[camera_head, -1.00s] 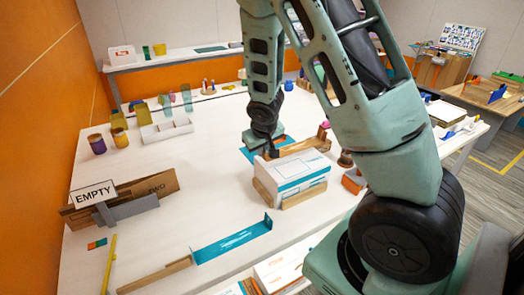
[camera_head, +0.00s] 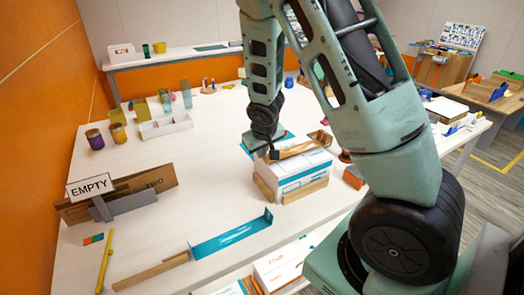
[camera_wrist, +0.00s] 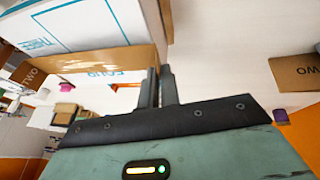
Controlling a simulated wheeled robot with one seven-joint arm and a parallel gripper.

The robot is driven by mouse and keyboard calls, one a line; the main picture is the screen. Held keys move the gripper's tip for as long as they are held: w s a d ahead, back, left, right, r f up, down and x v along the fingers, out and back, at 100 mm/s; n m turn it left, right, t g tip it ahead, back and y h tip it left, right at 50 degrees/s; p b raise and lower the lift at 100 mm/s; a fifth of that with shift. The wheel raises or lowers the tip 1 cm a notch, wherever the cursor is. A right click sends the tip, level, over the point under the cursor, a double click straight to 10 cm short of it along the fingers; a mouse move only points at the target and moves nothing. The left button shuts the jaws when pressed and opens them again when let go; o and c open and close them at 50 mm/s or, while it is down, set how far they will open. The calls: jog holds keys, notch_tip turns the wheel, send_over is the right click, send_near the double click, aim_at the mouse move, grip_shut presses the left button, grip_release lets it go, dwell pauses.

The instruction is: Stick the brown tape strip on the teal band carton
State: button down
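The white carton with teal bands (camera_head: 290,176) stands on the white table right of centre in the head view. A long brown piece (camera_head: 297,150) shows at its back top edge, beside my gripper (camera_head: 268,152). I cannot tell whether this is the tape strip or whether my gripper touches it. In the wrist view, a white carton with teal lines (camera_wrist: 75,25) is at upper left, with a brown lettered face (camera_wrist: 115,62) along its edge. My gripper's two dark fingers (camera_wrist: 162,88) are close together there. No tape is clearly visible between them.
A teal tray (camera_head: 230,236) and a wooden bar (camera_head: 152,271) lie at the front of the table. An EMPTY sign (camera_head: 90,186) stands before a brown board at left. A white divided bin (camera_head: 165,127) and jars are farther back. The table's middle left is clear.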

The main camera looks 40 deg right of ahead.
jog(key=shift+f+b, duration=0.45)
jog(key=c, duration=1.5)
grip_release()
jog(key=shift+c, duration=0.2)
jog(key=shift+r, duration=0.15)
jog(key=v, duration=1.7)
jog(key=shift+r, duration=0.1)
jog(key=s+a+f+n+g+y, duration=0.1)
jog(key=s+a+n, duration=0.15)
jog(key=a, duration=0.65)
jog(key=s+a+f+n+y, duration=0.15)
jog(key=s+a, duration=0.25)
jog(key=a, duration=0.4)
jog(key=s+a+f+n+g+y, duration=0.1)
jog(key=s+a+n+g, duration=0.2)
jog(key=s+a+n, duration=0.3)
jog(key=s+a, duration=0.5)
jog(key=s, duration=0.2)
jog(key=shift+s+f, duration=0.2)
jog(key=shift+f, duration=0.15)
